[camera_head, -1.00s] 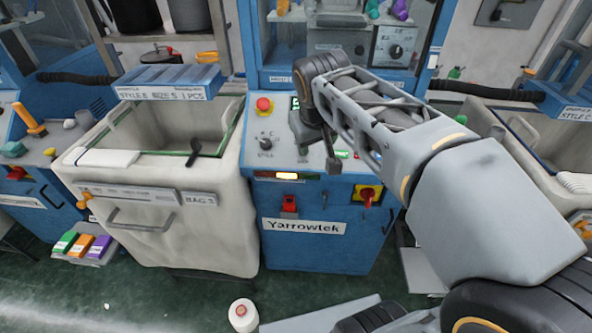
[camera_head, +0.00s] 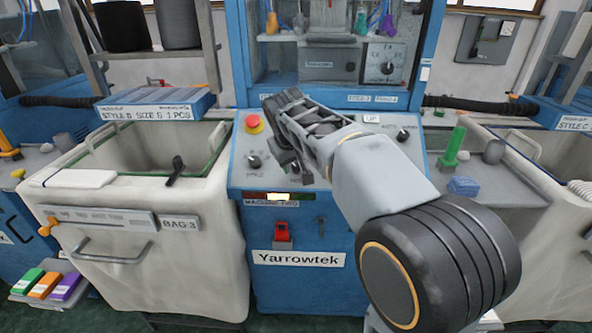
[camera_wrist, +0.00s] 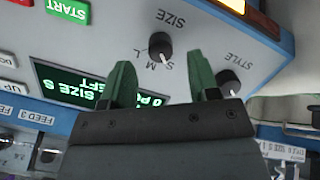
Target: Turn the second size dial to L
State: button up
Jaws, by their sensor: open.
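The size dial (camera_wrist: 160,45) is a dark round knob on the pale sloped panel, marked S, M and L, in the wrist view. In the head view my gripper (camera_head: 298,172) hangs over the panel of the blue Yarrowtek machine (camera_head: 300,285) and largely hides the size dial.
The style dial (camera_wrist: 229,82) sits close beside the right finger in the wrist view; it also shows in the head view (camera_head: 254,160). A red stop button (camera_head: 253,122), a green START button (camera_wrist: 68,10) and another dial (camera_head: 402,134) share the panel. A cream bag bin (camera_head: 140,260) stands left.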

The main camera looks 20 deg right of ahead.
aim_at(297, 167)
jog(key=shift+x, duration=1.9)
jog(key=shift+c, duration=0.3)
jog(key=c, duration=0.8)
jog(key=shift+c, duration=0.2)
